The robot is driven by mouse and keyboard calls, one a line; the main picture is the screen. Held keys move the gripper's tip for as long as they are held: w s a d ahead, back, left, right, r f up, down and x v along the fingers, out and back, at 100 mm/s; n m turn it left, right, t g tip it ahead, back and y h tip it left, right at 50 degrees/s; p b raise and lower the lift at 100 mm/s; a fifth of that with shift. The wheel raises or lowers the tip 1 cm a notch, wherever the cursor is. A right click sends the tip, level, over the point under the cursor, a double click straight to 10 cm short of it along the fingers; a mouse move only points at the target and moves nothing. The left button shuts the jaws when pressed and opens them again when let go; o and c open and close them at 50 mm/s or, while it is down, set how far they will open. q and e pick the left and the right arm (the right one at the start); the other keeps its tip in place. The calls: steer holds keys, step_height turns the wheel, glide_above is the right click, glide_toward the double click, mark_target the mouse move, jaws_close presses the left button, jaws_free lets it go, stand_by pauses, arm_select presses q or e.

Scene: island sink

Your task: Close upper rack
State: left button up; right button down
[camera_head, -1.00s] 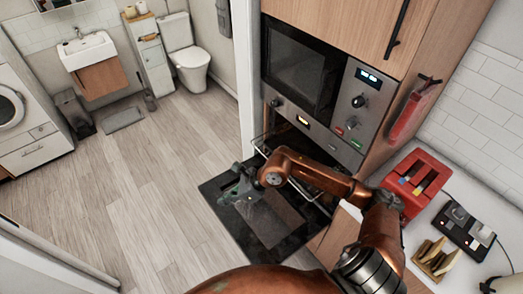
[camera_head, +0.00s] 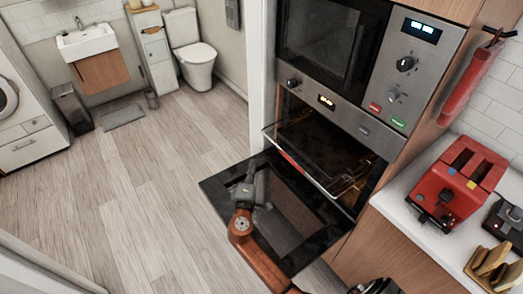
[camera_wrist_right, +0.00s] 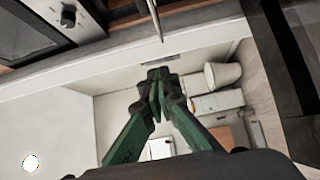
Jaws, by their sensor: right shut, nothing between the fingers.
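The oven (camera_head: 350,125) stands open, its dark glass door (camera_head: 290,235) folded down. The upper rack (camera_head: 312,175) is at the oven's opening; its thin metal front edge runs slantwise across it. How far the rack sticks out is hard to tell. My right gripper (camera_head: 250,182) is shut and empty, in front of the opening and above the door's left part, apart from the rack. In the right wrist view the green fingers (camera_wrist_right: 157,85) meet, with a thin metal bar (camera_wrist_right: 156,20) beyond them. My left gripper is out of view.
A microwave (camera_head: 325,40) is above the oven. A red toaster (camera_head: 458,180) stands on the white counter (camera_head: 400,205) at right. The wooden floor (camera_head: 140,180) to the left is clear. A toilet (camera_head: 193,60) and sink (camera_head: 88,42) are at the back.

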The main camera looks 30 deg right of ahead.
mark_target(304, 124)
steer(key=x, duration=0.4)
steer(key=s+d+x, duration=0.1)
steer(key=x, duration=0.3)
steer(key=d+x, duration=0.1)
steer(key=x, duration=0.3)
steer(key=shift+s+f+b, duration=0.35)
steer(key=shift+s+b, duration=0.05)
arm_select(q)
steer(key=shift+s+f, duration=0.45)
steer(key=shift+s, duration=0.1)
arm_select(e)
steer(key=shift+w+d, duration=0.1)
steer(key=shift+d, duration=0.35)
steer(key=d+b, duration=0.1)
steer(key=d, duration=0.6)
steer(key=w+d+b, duration=0.1)
steer(key=d, duration=0.6)
steer(key=d+b, duration=0.1)
steer(key=d, duration=0.6)
steer(key=shift+w, duration=0.3)
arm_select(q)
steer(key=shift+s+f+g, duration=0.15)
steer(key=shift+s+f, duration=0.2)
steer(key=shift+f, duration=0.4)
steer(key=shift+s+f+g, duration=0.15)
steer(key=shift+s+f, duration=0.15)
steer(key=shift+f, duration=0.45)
arm_select(e)
steer(key=shift+d+r, duration=0.15)
steer(key=shift+d, duration=0.2)
